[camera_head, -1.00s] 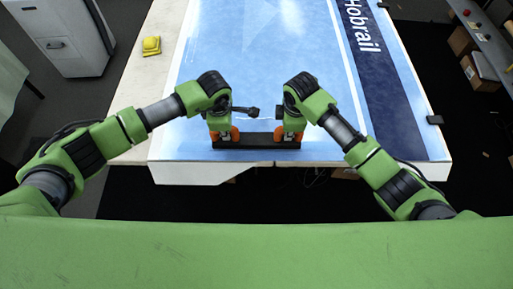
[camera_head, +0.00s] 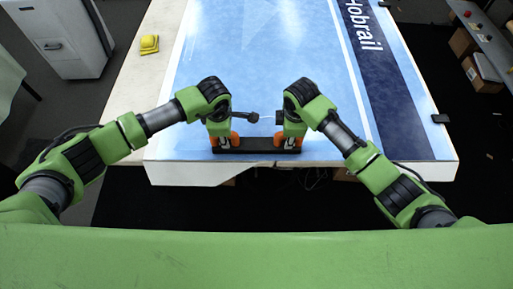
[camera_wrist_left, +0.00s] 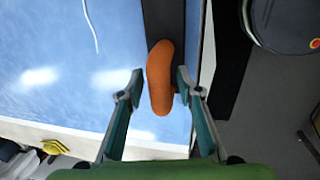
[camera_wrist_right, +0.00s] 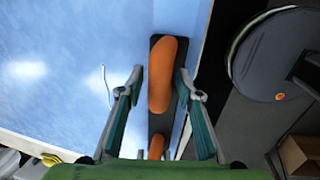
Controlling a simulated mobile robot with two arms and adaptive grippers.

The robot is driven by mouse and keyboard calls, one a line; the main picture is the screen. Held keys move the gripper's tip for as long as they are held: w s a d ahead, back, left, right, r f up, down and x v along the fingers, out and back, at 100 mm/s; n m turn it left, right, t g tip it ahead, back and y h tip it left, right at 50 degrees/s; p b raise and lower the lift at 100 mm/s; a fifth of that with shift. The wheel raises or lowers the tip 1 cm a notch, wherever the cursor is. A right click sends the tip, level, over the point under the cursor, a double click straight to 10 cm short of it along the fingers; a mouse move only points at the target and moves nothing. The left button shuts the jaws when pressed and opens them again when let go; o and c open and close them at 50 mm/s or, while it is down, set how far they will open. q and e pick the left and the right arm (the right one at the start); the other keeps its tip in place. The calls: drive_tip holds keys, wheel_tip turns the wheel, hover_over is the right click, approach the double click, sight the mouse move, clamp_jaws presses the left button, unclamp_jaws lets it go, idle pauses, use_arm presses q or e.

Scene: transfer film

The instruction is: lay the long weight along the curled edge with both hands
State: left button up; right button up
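The long weight (camera_head: 257,145) is a dark straight bar with orange handles, near the front edge of the blue film (camera_head: 270,60) and parallel to that edge. My left gripper (camera_head: 222,142) is at its left handle (camera_wrist_left: 158,80). My right gripper (camera_head: 289,143) is at its right handle (camera_wrist_right: 161,80). No clear curl shows at the edge.
A yellow object (camera_head: 149,44) lies on the table's pale left part (camera_head: 160,75). A small black block (camera_head: 440,118) sits at the right edge. A grey cabinet (camera_head: 62,35) stands back left.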

use_arm(q)
drive_tip(key=shift+s+r, duration=0.1)
drive_tip(key=shift+s, duration=0.05)
use_arm(e)
drive_tip(key=shift+s+r, duration=0.1)
drive_tip(key=shift+r, duration=0.05)
use_arm(q)
drive_tip(key=shift+r, duration=0.3)
use_arm(e)
drive_tip(key=shift+r, duration=0.1)
use_arm(q)
wheel_tip(320, 180, up, 11)
drive_tip(key=s, duration=0.2)
drive_tip(key=shift+s, duration=0.15)
use_arm(e)
wheel_tip(320, 180, up, 11)
drive_tip(key=s, duration=0.2)
drive_tip(key=shift+r, duration=0.2)
drive_tip(key=shift+s, duration=0.15)
